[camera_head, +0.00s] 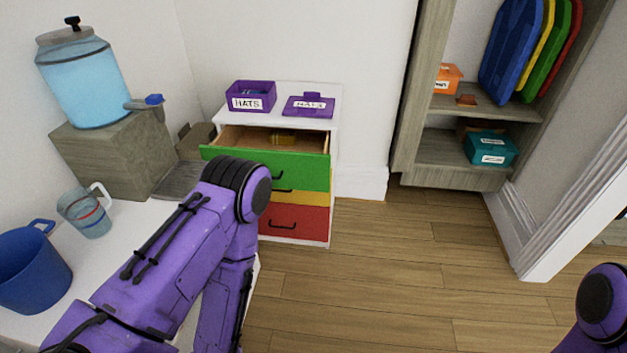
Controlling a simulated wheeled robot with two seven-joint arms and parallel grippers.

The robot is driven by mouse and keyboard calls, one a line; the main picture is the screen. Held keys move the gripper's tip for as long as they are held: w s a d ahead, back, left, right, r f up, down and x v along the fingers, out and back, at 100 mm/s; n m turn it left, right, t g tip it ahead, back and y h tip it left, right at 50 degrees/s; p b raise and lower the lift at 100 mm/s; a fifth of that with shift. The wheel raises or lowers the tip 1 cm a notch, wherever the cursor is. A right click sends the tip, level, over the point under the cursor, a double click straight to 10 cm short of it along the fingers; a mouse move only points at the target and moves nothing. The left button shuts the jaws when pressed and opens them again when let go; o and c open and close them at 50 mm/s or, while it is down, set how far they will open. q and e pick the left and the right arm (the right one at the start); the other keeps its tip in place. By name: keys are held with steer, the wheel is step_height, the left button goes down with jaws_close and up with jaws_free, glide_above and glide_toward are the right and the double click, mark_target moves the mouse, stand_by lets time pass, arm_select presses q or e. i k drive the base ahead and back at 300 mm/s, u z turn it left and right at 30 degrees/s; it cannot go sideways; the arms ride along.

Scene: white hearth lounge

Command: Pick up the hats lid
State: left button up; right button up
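The purple hats lid (308,106) lies flat on top of the white drawer unit (334,97), with a raised handle and a white "HATS" label. The open purple hats box (251,96) stands on the same top, to the left of the lid and apart from it. My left arm reaches in from the lower left and bends down in front of the drawer unit; its gripper is out of view. Part of my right arm shows at the lower right edge, and its gripper is also out of view.
The green top drawer (306,171) is pulled out below the lid, with something yellow inside. A water dispenser (84,80), a pitcher (86,213) and a blue bucket (30,270) stand at left. Shelves (456,174) hold boxes at right. The middle floor is clear.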

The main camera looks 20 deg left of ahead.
mark_target(311, 104)
steer(key=z, duration=0.45)
steer(key=i, duration=0.5)
steer(key=u, duration=0.55)
steer(key=i, duration=0.95)
steer(key=u, duration=1.25)
steer(key=i, duration=0.55)
steer(key=u, duration=0.6)
